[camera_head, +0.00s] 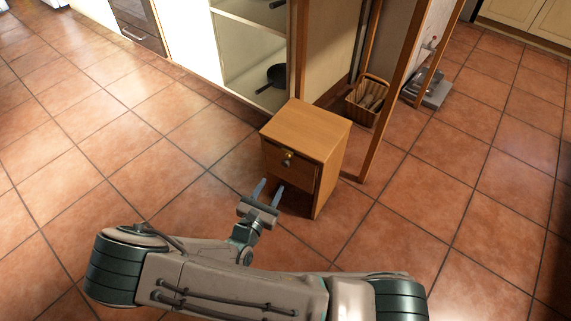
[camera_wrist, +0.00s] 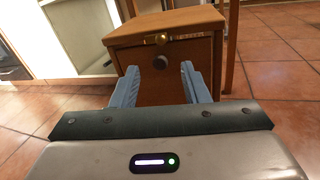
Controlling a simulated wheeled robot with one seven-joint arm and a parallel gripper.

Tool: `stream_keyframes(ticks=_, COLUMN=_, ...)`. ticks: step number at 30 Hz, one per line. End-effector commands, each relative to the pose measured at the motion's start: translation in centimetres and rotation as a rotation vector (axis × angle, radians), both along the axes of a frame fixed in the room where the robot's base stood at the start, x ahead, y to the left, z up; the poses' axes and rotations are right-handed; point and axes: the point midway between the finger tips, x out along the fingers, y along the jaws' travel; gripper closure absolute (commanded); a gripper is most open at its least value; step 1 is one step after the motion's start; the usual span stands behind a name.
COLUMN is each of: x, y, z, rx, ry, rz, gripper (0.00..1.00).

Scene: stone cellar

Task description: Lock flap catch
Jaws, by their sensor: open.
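A small wooden cabinet (camera_head: 310,130) stands on the tiled floor in front of my arm. Its front carries a brass catch (camera_wrist: 160,39) near the top edge and a round dark knob (camera_wrist: 177,63) just below it. The catch also shows small in the head view (camera_head: 288,153). The front flap (camera_wrist: 160,88) looks closed or nearly so; its lower part is in shadow and partly hidden by my fingers. My gripper (camera_head: 271,186) is open and empty, in front of the flap and apart from it. In the wrist view its blue fingertips (camera_wrist: 173,65) flank the knob without visible contact.
A wooden post (camera_head: 385,120) rises just right of the cabinet. A wicker basket (camera_head: 368,100) stands behind it. An open shelf unit (camera_head: 240,55) with a dark pan (camera_head: 274,78) is at the back. The floor left and right is clear.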

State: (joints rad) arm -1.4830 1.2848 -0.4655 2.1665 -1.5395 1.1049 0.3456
Motion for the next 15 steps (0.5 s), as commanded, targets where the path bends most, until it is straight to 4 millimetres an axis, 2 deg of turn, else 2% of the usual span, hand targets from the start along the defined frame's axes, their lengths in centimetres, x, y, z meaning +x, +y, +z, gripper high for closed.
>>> stream_keyframes(ticks=9, x=6.3, y=-2.7, z=-0.4, rx=0.001, ry=-0.001, rz=-0.006, gripper=0.59)
stream_keyframes(ticks=15, x=9.3, y=-3.8, z=-0.3, rx=0.001, ry=0.001, rz=-0.004, gripper=0.59)
